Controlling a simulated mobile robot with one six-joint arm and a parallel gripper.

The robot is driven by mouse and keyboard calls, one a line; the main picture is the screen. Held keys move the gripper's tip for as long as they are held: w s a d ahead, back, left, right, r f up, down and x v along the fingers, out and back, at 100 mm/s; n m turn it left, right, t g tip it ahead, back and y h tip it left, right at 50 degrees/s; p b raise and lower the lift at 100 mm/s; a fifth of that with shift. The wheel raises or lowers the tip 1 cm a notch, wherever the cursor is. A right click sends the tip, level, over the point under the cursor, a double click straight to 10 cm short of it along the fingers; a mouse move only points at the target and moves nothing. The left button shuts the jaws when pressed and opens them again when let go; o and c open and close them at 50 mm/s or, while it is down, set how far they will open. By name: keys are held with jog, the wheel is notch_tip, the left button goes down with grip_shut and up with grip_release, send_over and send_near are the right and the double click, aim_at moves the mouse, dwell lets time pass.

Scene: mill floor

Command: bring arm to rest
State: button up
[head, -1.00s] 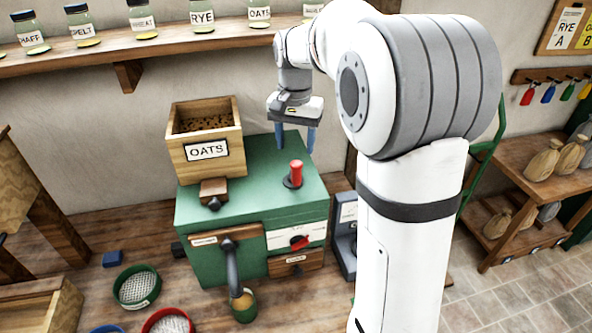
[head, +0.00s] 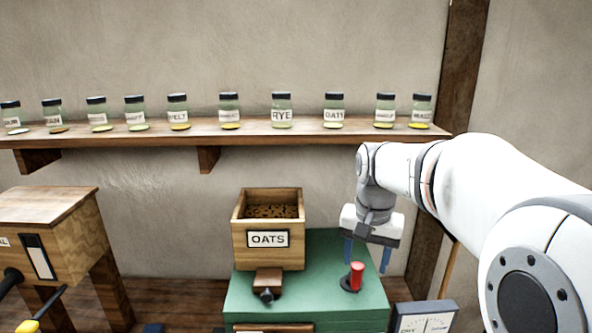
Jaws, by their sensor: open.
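My gripper (head: 366,256) hangs open and empty at the end of my arm, fingers pointing down. In the picture its two blue fingers lie to either side of a red lever (head: 356,276) on top of the green mill (head: 315,297). I cannot tell how far above or behind the lever they are. A wooden hopper box marked OATS (head: 268,240) stands on the mill to the left, holding dark grain. My arm reaches in from the right.
A wall shelf (head: 225,134) with several labelled jars runs behind and above. A wooden machine (head: 45,233) stands at the left. A dial scale (head: 424,318) sits at the lower right, beside the mill. A wooden post (head: 449,120) rises behind my arm.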

jog(key=s+f+n+t+b, duration=0.1)
jog(key=s+f+n+b, duration=0.1)
jog(key=s+f, duration=0.4)
jog(key=s+f+n+t+b, duration=0.1)
jog(key=s+f, duration=0.4)
jog(key=s, duration=0.7)
jog(key=shift+f+n+b, duration=0.4)
jog(key=shift+n+b, duration=0.4)
jog(key=shift+b, duration=0.3)
